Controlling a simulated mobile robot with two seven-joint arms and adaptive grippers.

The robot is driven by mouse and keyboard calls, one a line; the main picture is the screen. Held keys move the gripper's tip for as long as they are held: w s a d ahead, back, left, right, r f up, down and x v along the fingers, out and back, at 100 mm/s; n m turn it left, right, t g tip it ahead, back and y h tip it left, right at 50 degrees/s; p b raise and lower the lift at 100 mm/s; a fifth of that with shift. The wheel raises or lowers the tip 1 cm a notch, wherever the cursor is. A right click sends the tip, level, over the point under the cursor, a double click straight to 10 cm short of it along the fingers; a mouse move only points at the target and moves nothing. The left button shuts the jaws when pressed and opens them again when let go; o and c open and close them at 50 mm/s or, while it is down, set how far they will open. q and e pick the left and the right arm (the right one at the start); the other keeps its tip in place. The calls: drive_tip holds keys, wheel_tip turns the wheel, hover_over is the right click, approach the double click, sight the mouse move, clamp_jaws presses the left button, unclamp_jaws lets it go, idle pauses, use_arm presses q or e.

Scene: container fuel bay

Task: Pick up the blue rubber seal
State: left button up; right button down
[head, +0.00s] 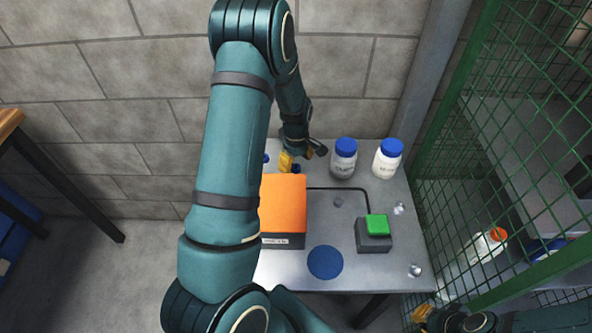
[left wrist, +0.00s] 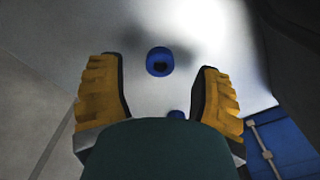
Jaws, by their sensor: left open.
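A small blue ring with a dark centre (left wrist: 160,62), which looks like the blue rubber seal, lies on the pale tabletop in the left wrist view. My left gripper (left wrist: 161,72) is open, its yellow fingers apart on either side of the ring in the picture, not touching it. A second small blue thing (left wrist: 176,114) is partly hidden by the gripper body. In the head view my left gripper (head: 290,163) is low at the back of the table, with small blue pieces (head: 296,168) (head: 266,158) beside it; which is the ring I cannot tell. My right gripper (head: 424,316) is partly visible at bottom right.
An orange-topped box (head: 284,205) stands in front of the left gripper. A green button box (head: 375,228) and a flat blue disc (head: 325,262) are nearer. Green mesh (head: 455,130) borders the right.

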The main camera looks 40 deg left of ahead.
use_arm(q)
wheel_tip(320, 180, down, 2)
drive_tip(key=shift+f, duration=0.15)
drive_tip(key=c, duration=0.9)
drive_tip(key=shift+c, duration=0.2)
